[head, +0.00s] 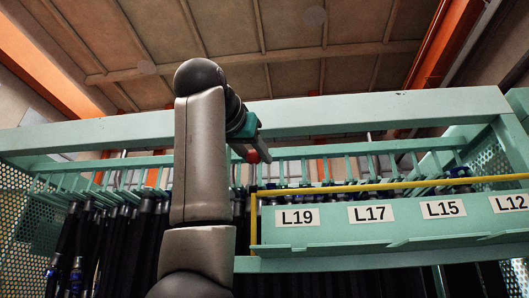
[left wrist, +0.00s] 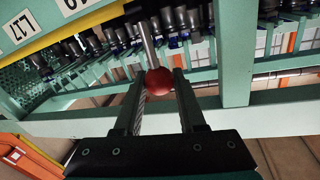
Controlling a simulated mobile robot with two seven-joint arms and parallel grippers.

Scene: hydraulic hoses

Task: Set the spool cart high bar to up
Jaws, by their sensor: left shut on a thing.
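The spool cart (head: 340,112) is a pale green frame that fills the head view. A yellow bar (head: 400,186) runs across its front above the label plate, with its left end bent down; part of a yellow bar (left wrist: 75,37) also shows in the left wrist view. A red ball knob (left wrist: 159,81) sits on the end of a grey metal rod (left wrist: 148,42). My left gripper (left wrist: 160,76) is shut on the knob, one finger on each side. In the head view, my left gripper (head: 247,135) is raised near the top beam, with the red knob partly visible. My right gripper is out of view.
Dark hoses with metal ends (head: 110,225) hang in a row from the cart's slotted rail. Labels such as L19 (head: 297,217) and L17 (head: 370,213) mark the front plate. Perforated side panels stand at both ends. Space above the top beam looks clear.

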